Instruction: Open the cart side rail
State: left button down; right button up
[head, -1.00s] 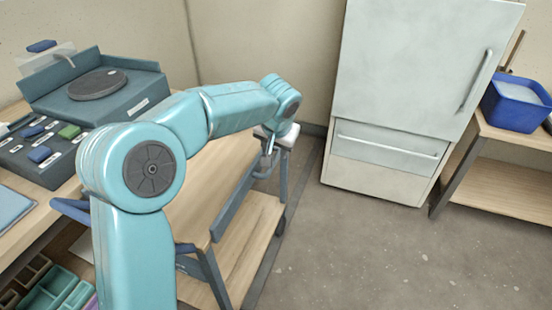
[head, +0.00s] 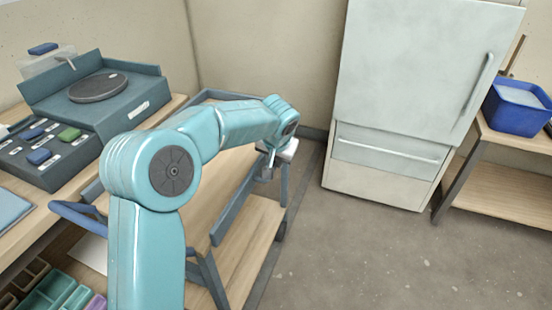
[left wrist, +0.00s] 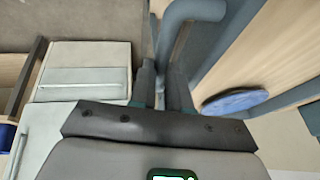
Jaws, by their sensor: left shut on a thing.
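The cart (head: 195,200) has a wooden top, a lower shelf and blue-grey metal parts. Its side rail (head: 232,208) is a long blue-grey bar along the right side, slanting below the top's edge. In the left wrist view the gripper (left wrist: 162,85) is shut on the curved blue-grey handle (left wrist: 192,10), which runs down between the fingers. The rail also shows there to the right of the handle. My right gripper is in neither view.
A pale cabinet (head: 420,90) with a drawer stands beyond the cart. A shelf at right holds a blue bucket (head: 517,106). A bench at left carries a turntable unit (head: 98,88). The floor (head: 390,260) right of the cart is clear. A blue disc (left wrist: 235,101) shows by the gripper.

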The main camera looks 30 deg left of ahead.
pick_arm(q)
jog(key=d+f+m+g+y+b, duration=0.1)
jog(key=d+f+m+y+b, duration=0.2)
jog(key=f+y+b, duration=0.6)
jog(key=shift+w+d+m+y+b, duration=0.15)
jog(key=shift+w+m+y+b, duration=0.5)
jog(key=shift+y+b, duration=2.55)
jog(key=shift+s+m+y+p, duration=0.25)
jog(key=shift+y+p, duration=0.15)
jog(key=shift+y, duration=0.1)
